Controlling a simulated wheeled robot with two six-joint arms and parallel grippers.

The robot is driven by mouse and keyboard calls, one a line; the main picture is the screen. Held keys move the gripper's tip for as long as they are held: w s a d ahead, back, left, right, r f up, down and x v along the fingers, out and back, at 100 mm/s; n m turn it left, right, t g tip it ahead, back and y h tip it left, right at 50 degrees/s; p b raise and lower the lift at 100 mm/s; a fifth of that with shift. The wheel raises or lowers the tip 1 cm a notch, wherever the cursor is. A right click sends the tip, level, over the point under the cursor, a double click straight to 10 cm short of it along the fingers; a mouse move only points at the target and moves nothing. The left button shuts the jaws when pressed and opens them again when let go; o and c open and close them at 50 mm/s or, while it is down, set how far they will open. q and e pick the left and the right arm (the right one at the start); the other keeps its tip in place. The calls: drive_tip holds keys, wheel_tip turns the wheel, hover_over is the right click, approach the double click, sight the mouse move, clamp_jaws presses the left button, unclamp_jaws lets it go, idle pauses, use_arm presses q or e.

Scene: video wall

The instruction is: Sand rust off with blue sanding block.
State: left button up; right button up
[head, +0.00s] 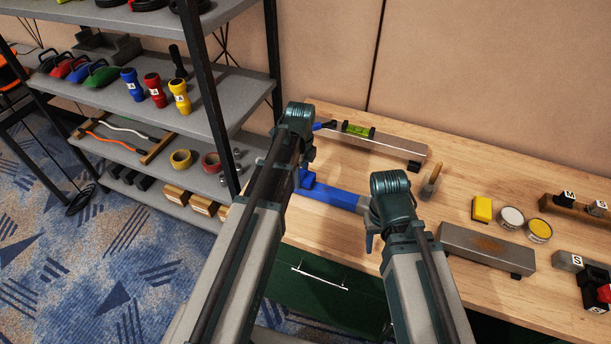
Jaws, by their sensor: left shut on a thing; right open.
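A grey metal bar (485,247) with a brown rust patch on its top lies on the wooden bench at the right. My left gripper (308,157) is over the left end of the bench, mostly hidden by its own arm. It is shut on what looks like the blue sanding block (307,179), just below it. That block overlaps a long blue piece (338,196) with a grey end; I cannot tell whether they touch. My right gripper (373,236) is open, left of the rusty bar, and partly hidden by its wrist.
A second metal bar (385,147) carries a green level (358,130) at the back. A brush (432,180), a yellow block (482,208) and two round tins (511,217) lie on the bench (455,205). A loaded shelf (225,117) stands at the left.

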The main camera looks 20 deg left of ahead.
use_arm(q)
wheel_tip(320, 180, up, 6)
drive_tip(key=p, duration=0.6)
use_arm(e)
wheel_tip(320, 180, up, 6)
use_arm(q)
wheel_tip(320, 180, up, 3)
drive_tip(key=p, duration=0.3)
drive_tip(key=shift+r, duration=0.15)
use_arm(e)
wheel_tip(320, 180, up, 3)
use_arm(q)
drive_tip(key=shift+d, duration=0.2)
